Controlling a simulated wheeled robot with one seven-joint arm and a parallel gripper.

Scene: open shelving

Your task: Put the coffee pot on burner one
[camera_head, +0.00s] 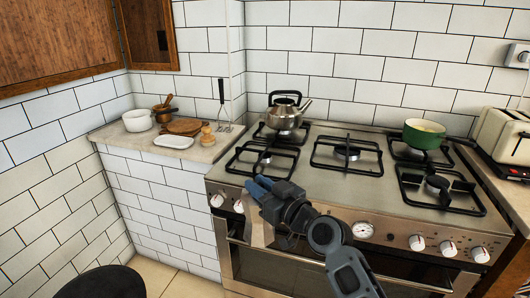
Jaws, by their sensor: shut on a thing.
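A shiny metal pot (285,114) with a spout and a black arched handle stands upright on the back left burner of the stove. It is the only thing here that looks like the coffee pot. The front left burner (264,158) and the middle burner (346,154) are empty. I see no burner numbers. My gripper (259,188) is in front of the stove's front left edge, well apart from the pot. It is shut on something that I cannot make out. A beige cloth (258,228) hangs just below it.
A green pan (424,135) sits on the back right burner; the front right burner (437,187) is empty. Control knobs (417,242) line the stove front. A toaster (503,140) stands at the right. The left counter holds a white pot (138,121), boards and a white dish (174,142).

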